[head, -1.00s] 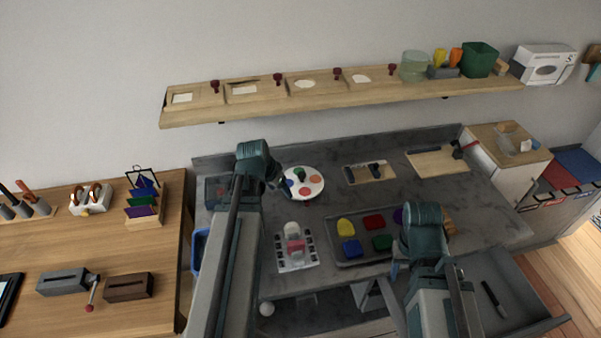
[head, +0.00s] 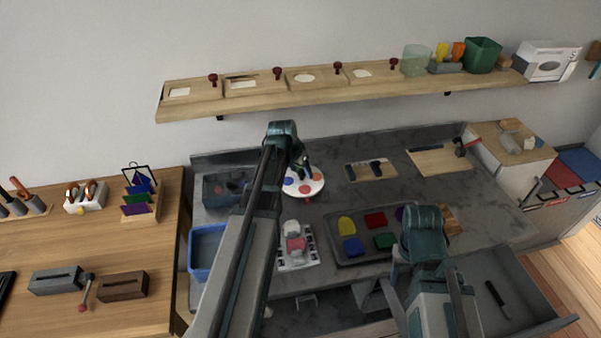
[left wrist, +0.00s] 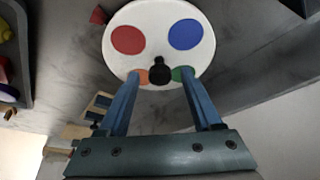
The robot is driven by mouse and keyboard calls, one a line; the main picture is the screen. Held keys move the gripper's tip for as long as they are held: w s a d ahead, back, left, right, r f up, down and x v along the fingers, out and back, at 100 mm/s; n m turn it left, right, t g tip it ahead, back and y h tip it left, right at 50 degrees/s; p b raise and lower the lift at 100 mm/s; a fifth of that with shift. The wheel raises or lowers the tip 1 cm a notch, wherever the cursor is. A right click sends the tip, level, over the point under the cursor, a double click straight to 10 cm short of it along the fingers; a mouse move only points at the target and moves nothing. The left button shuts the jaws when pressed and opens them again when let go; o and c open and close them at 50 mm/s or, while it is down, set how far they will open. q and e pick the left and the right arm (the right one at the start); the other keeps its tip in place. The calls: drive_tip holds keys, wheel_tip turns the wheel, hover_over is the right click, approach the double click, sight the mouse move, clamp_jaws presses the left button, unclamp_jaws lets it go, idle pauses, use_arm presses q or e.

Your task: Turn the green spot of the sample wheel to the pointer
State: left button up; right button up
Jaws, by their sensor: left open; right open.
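The sample wheel (head: 316,187) is a white disc on the grey counter. In the left wrist view the wheel (left wrist: 155,30) shows a red spot (left wrist: 128,40), a blue spot (left wrist: 185,34), and partly hidden orange (left wrist: 143,77) and green (left wrist: 176,75) spots. A black knob (left wrist: 160,73) stands on it. A small red wedge, perhaps the pointer (left wrist: 99,15), lies just off the rim by the red spot. My left gripper (head: 304,168) is open over the wheel, its fingers on either side of the knob in the picture; contact cannot be told. My right gripper (head: 396,268) is open, near the counter's front.
A dark tray (head: 335,258) with coloured blocks and a white board (head: 298,262) lie in front of the wheel. A blue bin (head: 203,255) is at left. A shelf (head: 340,92) runs above.

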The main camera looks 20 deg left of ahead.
use_arm(q)
clamp_jaws()
idle(0.3)
idle(1.1)
